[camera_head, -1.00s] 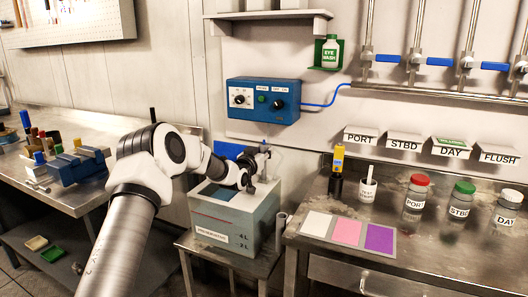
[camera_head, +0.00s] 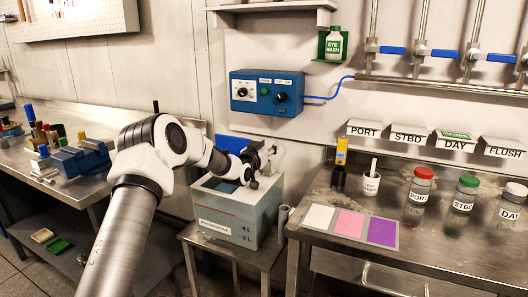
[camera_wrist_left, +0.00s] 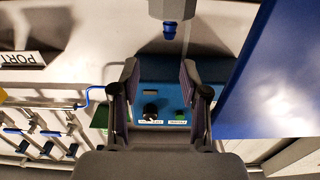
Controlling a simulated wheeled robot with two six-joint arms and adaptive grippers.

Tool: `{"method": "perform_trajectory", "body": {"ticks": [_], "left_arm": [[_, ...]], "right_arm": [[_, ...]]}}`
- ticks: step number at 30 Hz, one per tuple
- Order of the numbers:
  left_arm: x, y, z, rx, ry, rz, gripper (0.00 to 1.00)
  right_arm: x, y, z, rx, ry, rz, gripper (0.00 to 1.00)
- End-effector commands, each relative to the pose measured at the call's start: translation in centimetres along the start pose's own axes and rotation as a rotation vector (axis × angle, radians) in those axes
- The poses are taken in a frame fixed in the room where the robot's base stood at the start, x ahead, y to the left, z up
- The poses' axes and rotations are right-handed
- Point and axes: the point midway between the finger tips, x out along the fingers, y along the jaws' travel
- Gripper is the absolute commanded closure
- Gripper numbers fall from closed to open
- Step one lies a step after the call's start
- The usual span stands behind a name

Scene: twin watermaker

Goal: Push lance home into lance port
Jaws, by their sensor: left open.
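A grey cylinder with a blue tip (camera_wrist_left: 169,28) shows at the top of the left wrist view, beyond my fingertips and apart from them. It may be the lance's head; I cannot tell for sure. My left gripper (camera_wrist_left: 159,75) is open, with nothing between its fingers. In the head view my left gripper (camera_head: 262,153) is above the back of the grey-white tank (camera_head: 262,218) with litre marks. My wrist and gripper hide the top of the tank there, so the lance port cannot be made out. My right gripper is not in view.
A blue control box (camera_head: 267,93) with knobs hangs on the wall behind the tank. A blue panel (camera_wrist_left: 275,75) fills the right of the wrist view. The right bench holds a colour card (camera_head: 349,226) and labelled bottles (camera_head: 418,195). A blue vise (camera_head: 80,158) stands on the left bench.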

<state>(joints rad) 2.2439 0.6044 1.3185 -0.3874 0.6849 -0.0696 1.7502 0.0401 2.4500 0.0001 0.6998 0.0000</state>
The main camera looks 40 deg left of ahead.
Motion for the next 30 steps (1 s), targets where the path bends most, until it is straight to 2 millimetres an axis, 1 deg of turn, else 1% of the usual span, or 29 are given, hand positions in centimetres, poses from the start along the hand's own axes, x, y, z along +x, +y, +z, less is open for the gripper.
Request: {"method": "perform_trajectory", "body": {"ticks": [1,5,9,12,15,19,30], "left_arm": [[-0.7,-0.4,0.0,-0.009,0.000,-0.007,0.41],[-3.5,-0.3,-0.1,-0.012,0.000,-0.006,0.41],[-7.2,-0.1,-0.1,-0.012,0.000,-0.005,0.41],[-9.4,0.1,0.0,-0.008,0.000,-0.003,0.41],[-10.7,0.3,0.0,-0.004,-0.002,-0.002,0.41],[-11.2,0.4,0.0,0.001,-0.001,0.000,0.41],[-11.2,0.5,0.0,0.003,-0.003,0.002,0.41]], "right_arm": [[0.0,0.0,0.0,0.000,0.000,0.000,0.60],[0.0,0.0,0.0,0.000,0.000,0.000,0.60],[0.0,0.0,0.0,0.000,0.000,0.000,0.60],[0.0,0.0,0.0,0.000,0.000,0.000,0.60],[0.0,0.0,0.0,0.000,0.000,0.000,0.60],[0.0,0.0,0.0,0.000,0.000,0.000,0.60],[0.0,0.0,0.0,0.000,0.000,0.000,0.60]]}}
